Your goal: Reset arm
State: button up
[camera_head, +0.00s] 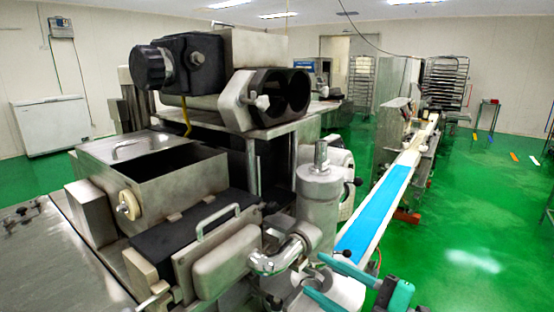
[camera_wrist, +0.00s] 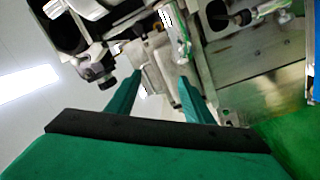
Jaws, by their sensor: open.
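My gripper (camera_head: 313,273) shows at the lower right of the head view, its teal fingers pointing left toward the encrusting machine (camera_head: 318,195). The fingers are apart with nothing held between them. In the wrist view the two teal fingers of my gripper (camera_wrist: 159,78) also stand apart, and metal machine parts (camera_wrist: 150,70) lie beyond them. I cannot tell whether a fingertip touches the machine's metal pipework (camera_head: 285,255).
A conveyor with a blue belt (camera_head: 375,212) runs back from beside my gripper. Green floor (camera_head: 460,235) is open on the right. Tray racks (camera_head: 445,80) stand at the back, and a white chest freezer (camera_head: 52,124) stands at the far left.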

jog(key=w+a+f+m+t+h, duration=0.1)
jog(key=w+f+m+t+h, duration=0.2)
jog(key=f+m, duration=0.55)
jog(key=s+a+f+m+h, duration=0.1)
jog(key=s+f+m+h, duration=0.2)
jog(key=f, duration=0.5)
jog(key=s+a+f+m+h, duration=0.1)
jog(key=f+m+h, duration=0.25)
jog(key=f, duration=0.35)
jog(key=s+a+f+m+h, duration=0.1)
jog(key=s+f+m+h, duration=0.2)
jog(key=f, duration=0.5)
jog(key=s+a+f+m+h, duration=0.1)
jog(key=s+a+f+m, duration=0.15)
jog(key=s, duration=0.85)
jog(key=s+a+f+m+h, duration=0.15)
jog(key=s+f, duration=0.25)
jog(key=s, duration=0.6)
jog(key=s+a+r+y, duration=0.1)
jog(key=s+r, duration=0.2)
jog(key=s, duration=0.5)
jog(key=shift+a+r+n, duration=0.25)
jog(key=shift+r+n, duration=0.05)
jog(key=shift+r, duration=0.05)
jog(key=shift+w, duration=0.1)
